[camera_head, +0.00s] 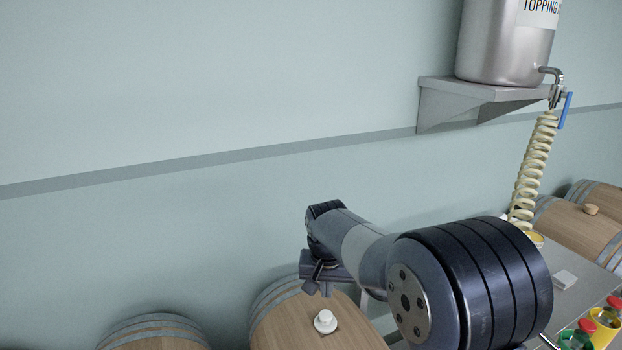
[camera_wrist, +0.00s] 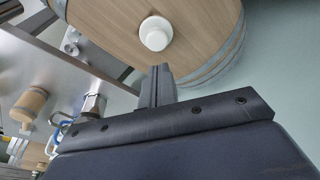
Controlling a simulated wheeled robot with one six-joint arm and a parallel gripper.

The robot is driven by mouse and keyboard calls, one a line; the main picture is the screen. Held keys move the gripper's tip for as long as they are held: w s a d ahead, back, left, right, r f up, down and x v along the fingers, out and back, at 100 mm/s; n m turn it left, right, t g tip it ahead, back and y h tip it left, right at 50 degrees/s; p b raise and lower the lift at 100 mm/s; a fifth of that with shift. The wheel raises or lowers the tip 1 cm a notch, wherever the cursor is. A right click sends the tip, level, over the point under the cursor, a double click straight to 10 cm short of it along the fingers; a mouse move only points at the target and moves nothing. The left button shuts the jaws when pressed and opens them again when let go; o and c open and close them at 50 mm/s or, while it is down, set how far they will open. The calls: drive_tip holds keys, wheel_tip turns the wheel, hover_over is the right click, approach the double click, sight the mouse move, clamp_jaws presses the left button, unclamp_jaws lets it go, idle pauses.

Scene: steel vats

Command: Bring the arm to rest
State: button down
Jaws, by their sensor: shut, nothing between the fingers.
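My gripper (camera_head: 318,288) hangs at the end of my arm in the head view, above and a little left of the white bung on a barrel. In the wrist view my gripper (camera_wrist: 160,78) is shut, its fingers together with nothing between them. The white bung (camera_head: 325,321) sits on top of the wooden barrel (camera_head: 285,325). In the wrist view the bung (camera_wrist: 156,33) lies just beyond the fingertips, apart from them in the picture. The exact height of the gripper above the barrel cannot be told.
A steel vat (camera_head: 505,45) stands on a wall shelf (camera_head: 470,90), with a coiled hose (camera_head: 532,165) hanging from its tap. A steel table (camera_head: 597,270) at right bears a green-rimmed jar and a yellow cup (camera_head: 604,325). More barrels (camera_head: 155,335) line the wall. The wall at upper left is clear.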

sight(326, 313)
drive_tip(key=b+x, duration=0.2)
drive_tip(key=x, duration=0.1)
drive_tip(key=s+b+x, duration=0.1)
drive_tip(key=b+x, duration=0.1)
drive_tip(key=shift+f, duration=0.5)
drive_tip(key=shift+r, duration=0.15)
